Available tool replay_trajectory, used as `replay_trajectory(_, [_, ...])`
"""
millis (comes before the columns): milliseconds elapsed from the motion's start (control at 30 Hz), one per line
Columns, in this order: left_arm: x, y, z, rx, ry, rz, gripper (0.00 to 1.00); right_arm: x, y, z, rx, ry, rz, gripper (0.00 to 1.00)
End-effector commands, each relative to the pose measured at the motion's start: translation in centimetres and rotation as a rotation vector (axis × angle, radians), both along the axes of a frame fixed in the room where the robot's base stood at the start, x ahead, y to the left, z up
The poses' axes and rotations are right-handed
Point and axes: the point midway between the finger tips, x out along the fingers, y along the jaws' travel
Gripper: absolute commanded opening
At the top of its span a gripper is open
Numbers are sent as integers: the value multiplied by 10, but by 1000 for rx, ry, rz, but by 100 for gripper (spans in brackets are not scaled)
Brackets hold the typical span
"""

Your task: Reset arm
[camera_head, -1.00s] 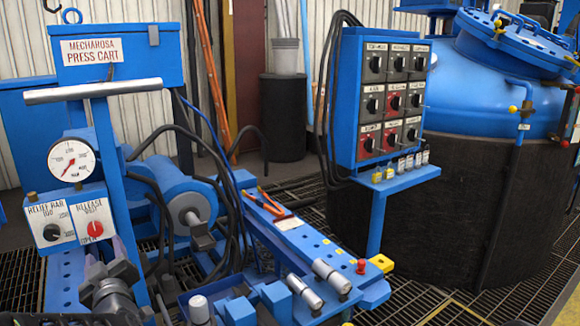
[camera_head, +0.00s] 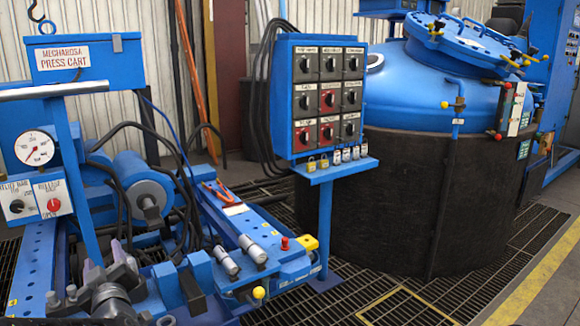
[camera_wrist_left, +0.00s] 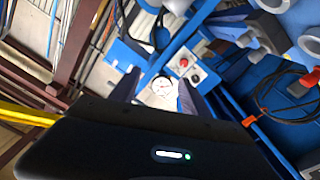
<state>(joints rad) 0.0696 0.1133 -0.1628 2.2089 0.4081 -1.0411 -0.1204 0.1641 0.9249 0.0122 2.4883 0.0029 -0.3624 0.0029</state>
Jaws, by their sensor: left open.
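My left gripper (camera_head: 103,282) is at the bottom left of the head view, in front of the blue press cart (camera_head: 72,60). In the left wrist view its two dark fingers (camera_wrist_left: 158,92) are spread apart with nothing between them. The cart's round white gauge (camera_wrist_left: 163,86) shows beyond the gap between the fingers, and it also shows in the head view (camera_head: 34,148). My right gripper is in neither view.
A blue control panel (camera_head: 327,95) with several knobs stands on a post mid-view. Behind it is the large furnace vessel (camera_head: 410,190) with a blue lid. Dark grating (camera_head: 400,290) covers the floor. Black hoses hang around the cart.

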Motion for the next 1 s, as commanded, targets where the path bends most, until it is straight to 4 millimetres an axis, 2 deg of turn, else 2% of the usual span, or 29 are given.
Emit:
replay_trajectory(367, [16, -44, -52, -73, 141, -165, 55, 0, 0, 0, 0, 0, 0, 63])
replay_trajectory(567, [19, -83, -105, -110, 271, -274, 55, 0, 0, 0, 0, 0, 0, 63])
replay_trajectory(667, [16, -109, -142, -135, 359, -342, 55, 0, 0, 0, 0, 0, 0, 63])
replay_trajectory(767, [6, -140, -189, -164, 472, -421, 55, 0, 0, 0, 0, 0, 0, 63])
replay_trajectory(867, [-17, -180, -249, -206, 623, -520, 55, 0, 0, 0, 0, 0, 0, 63])
replay_trajectory(900, [-30, -197, -274, -226, 689, -562, 55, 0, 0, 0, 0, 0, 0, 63])
replay_trajectory(967, [-53, -222, -310, -256, 788, -623, 55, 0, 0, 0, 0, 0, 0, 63])
replay_trajectory(1000, [-72, -238, -333, -276, 856, -664, 55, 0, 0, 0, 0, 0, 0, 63])
